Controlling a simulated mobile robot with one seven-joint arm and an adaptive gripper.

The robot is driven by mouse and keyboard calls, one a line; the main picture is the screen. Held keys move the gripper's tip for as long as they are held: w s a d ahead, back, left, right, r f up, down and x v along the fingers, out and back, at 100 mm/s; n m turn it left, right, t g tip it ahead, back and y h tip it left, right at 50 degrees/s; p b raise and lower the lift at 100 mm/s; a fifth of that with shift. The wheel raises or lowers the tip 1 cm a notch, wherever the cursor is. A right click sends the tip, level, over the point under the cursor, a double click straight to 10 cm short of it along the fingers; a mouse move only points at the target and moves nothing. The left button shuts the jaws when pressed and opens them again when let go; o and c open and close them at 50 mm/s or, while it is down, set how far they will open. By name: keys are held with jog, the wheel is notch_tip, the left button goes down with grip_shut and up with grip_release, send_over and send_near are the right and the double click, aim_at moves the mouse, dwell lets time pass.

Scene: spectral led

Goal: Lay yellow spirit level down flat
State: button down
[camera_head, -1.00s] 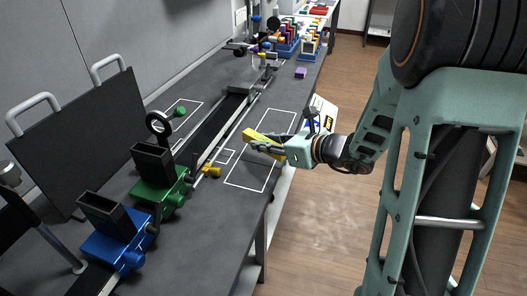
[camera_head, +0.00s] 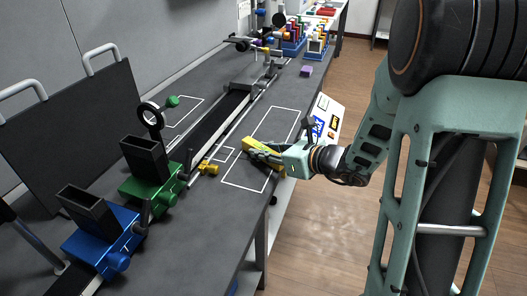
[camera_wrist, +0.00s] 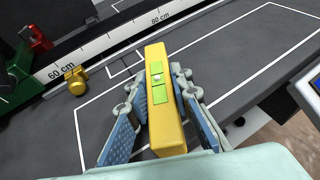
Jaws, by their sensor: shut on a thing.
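The yellow spirit level (camera_wrist: 163,125) with green vials is between the blue-padded fingers of my gripper (camera_wrist: 163,112) in the wrist view. My gripper is shut on it. In the head view the yellow spirit level (camera_head: 262,153) sticks out from my gripper (camera_head: 275,157) over the white outlined rectangle (camera_head: 240,186) near the table's right edge. Its long side runs roughly away from my palm. The fingers hide part of it, and I cannot tell whether its underside touches the table.
A rail with a scale (camera_wrist: 116,37) runs along the table (camera_head: 215,225). Green (camera_head: 150,185) and blue (camera_head: 100,243) mounts stand on it. A small yellow clamp (camera_head: 208,168) sits left of the outline. A white board with printed labels (camera_head: 325,120) is behind my gripper.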

jog(key=shift+f, duration=0.2)
jog(key=c, duration=1.7)
grip_release()
jog(key=shift+c, duration=0.2)
jog(key=shift+r, duration=0.2)
jog(key=shift+r, duration=0.2)
jog(key=p+v, duration=0.2)
jog(key=v, duration=1)
jog(key=shift+f+p, duration=0.15)
jog(key=shift+p, duration=0.15)
